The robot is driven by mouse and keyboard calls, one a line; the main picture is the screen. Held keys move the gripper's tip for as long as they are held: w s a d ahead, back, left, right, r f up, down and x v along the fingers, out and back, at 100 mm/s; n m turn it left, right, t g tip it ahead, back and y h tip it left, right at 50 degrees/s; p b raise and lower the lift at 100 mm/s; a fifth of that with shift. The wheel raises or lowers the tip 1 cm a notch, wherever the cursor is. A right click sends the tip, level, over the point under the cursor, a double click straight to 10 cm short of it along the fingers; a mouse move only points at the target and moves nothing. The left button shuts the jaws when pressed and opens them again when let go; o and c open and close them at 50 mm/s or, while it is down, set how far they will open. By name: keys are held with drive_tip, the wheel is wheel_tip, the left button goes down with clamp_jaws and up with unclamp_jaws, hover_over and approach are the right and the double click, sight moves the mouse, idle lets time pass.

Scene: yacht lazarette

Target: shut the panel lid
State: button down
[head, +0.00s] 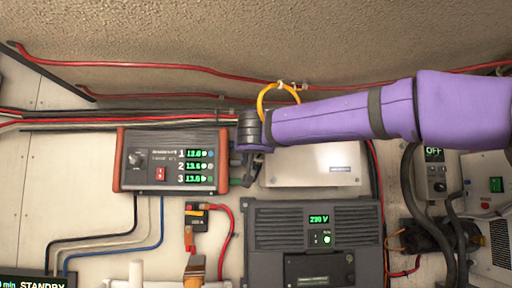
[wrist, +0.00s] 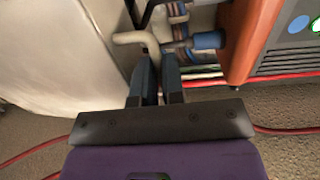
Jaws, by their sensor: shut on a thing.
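A pale, plain panel (head: 325,165), which seems to be the lid, is in the middle of the head view, partly covered by my arm. In the wrist view a large pale panel surface (wrist: 55,50) fills the left side. My gripper (head: 247,178) is at the panel's left edge, in the gap beside the grey device. In the wrist view my gripper (wrist: 157,62) has its two dark fingers close together around a beige bent bar (wrist: 137,38). I cannot tell how the bar joins the panel, or how far open the lid is.
A grey device with orange-brown ends (head: 170,160) is close on the left of my gripper. A dark 230 V unit (head: 315,240) sits below the panel. Red cables (head: 180,67) run above. A fuse block (head: 196,216) and a control box (head: 435,172) stand nearby.

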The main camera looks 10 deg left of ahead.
drive_tip(key=shift+s+a+r, duration=0.1)
drive_tip(key=shift+s+a, duration=0.25)
drive_tip(key=c, duration=1.5)
unclamp_jaws()
drive_tip(key=shift+a, duration=0.1)
drive_tip(key=shift+s+d, duration=0.2)
drive_tip(key=shift+s, duration=0.15)
drive_tip(key=o, duration=0.3)
drive_tip(key=v, duration=0.7)
drive_tip(key=shift+s+d, duration=0.1)
drive_tip(key=shift+s, duration=0.3)
drive_tip(key=shift+a+v, duration=0.2)
drive_tip(key=shift+v, duration=0.85)
drive_tip(key=c, duration=0.3)
drive_tip(key=shift+s+d, duration=0.1)
drive_tip(key=shift+d, duration=0.05)
